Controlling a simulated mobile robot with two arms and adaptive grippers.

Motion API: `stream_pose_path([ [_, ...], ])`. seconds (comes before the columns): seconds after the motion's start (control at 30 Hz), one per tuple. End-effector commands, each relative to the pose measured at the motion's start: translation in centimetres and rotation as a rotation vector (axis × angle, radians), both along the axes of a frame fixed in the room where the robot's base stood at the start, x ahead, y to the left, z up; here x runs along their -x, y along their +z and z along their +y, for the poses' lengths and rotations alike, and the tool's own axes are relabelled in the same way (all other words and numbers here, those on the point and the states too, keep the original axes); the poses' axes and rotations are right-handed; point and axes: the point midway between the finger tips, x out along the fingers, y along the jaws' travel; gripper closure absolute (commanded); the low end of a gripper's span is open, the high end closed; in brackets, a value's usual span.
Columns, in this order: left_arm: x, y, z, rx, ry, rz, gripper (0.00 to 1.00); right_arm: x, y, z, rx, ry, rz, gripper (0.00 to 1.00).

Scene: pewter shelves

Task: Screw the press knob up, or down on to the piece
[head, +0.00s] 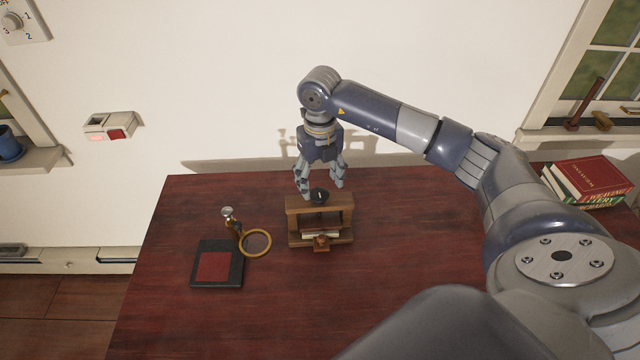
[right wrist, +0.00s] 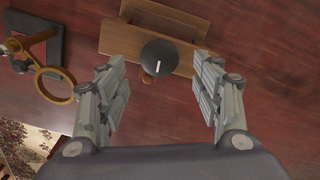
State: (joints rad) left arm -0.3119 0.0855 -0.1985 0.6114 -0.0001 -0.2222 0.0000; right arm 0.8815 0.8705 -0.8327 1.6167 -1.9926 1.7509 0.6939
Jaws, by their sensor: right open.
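The wooden press (head: 343,215) stands on the dark red table. Its round black knob (head: 319,195) sits on top of the crossbeam, with a pale line marked on it. A light piece with a dark red layer (head: 321,233) lies inside the press under the beam. My right gripper (head: 320,192) is over the press, pointing down, fingers spread. In the right wrist view the knob (right wrist: 159,63) shows between and just beyond the open fingertips (right wrist: 161,82), with a gap on each side. No contact shows. My left gripper is in neither view.
Left of the press stand a magnifier with a brass ring (head: 269,243) and a black pad with a red top (head: 240,265). Stacked books (head: 590,180) lie at the right back. The wall is close behind the table. The table's front middle is clear.

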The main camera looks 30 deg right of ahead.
Motion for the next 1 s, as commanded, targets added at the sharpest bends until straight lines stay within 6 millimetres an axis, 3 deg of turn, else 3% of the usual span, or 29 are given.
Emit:
stream_pose_path([
  [0.27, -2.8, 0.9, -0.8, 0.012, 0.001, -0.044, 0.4, 0.0, -2.9, 0.0, -0.001, 0.0, 0.001, 0.4],
  [0.57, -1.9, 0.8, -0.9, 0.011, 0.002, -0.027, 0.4, 0.0, -3.2, 0.0, -0.001, 0.001, -0.001, 0.4],
  [0.77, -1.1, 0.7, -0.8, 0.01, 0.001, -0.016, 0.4, 0.0, -3.2, 0.0, -0.001, 0.001, 0.0, 0.83],
  [1.0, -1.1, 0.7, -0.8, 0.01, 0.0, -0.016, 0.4, 0.0, -3.2, 0.0, -0.001, -0.004, 0.0, 0.84],
])
